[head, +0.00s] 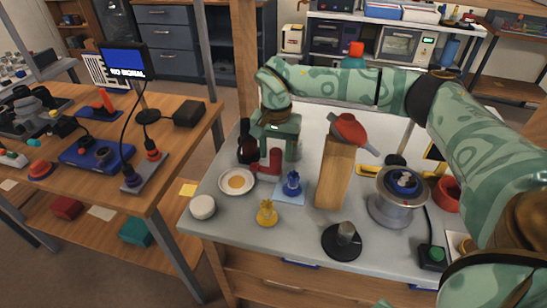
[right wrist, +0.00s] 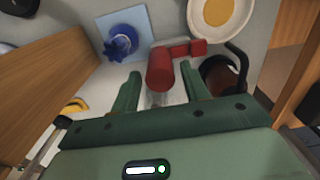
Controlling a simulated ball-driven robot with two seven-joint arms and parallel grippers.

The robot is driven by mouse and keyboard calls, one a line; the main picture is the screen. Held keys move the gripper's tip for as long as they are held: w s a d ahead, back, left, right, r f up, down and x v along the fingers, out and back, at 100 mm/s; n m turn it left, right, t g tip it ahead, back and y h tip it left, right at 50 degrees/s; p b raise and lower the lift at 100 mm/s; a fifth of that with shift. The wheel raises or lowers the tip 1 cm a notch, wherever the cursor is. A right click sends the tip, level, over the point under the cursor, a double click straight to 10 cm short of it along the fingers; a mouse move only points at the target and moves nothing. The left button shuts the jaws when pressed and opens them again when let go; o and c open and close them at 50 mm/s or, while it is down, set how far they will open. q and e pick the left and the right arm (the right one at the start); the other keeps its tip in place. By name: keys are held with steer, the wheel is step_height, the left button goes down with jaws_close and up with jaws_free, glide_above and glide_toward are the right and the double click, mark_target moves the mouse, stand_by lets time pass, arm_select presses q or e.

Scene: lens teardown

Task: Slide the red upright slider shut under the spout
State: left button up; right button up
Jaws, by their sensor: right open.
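A red upright piece (head: 275,160), which I take for the slider, stands on the grey table with a low red part beside it. In the right wrist view, the red upright (right wrist: 160,70) lies between the spread fingertips of my right gripper (right wrist: 160,85), with gaps at both sides. In the head view, my right gripper (head: 281,152) points down over it, open, and partly hides it. A tall wooden block (head: 334,175) with a red tilted part (head: 348,128) on top stands to the right. I cannot make out a spout for certain. My left gripper is not in view.
A dark bottle-like thing (head: 247,148) stands close left of the red piece, and a plate (head: 236,181) lies in front. A blue knob (head: 292,184) on a pale pad and a yellow one (head: 267,213) stand nearby. A metal spool (head: 396,205) stands right.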

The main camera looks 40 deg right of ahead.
mark_target(259, 167)
steer(key=shift+f, duration=0.75)
jaws_close()
steer(key=w+a, duration=0.3)
steer(key=shift+w+r, duration=0.1)
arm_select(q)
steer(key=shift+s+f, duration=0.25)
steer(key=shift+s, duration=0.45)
arm_select(e)
steer(key=shift+d, duration=0.1)
jaws_free()
steer(key=shift+w, duration=0.1)
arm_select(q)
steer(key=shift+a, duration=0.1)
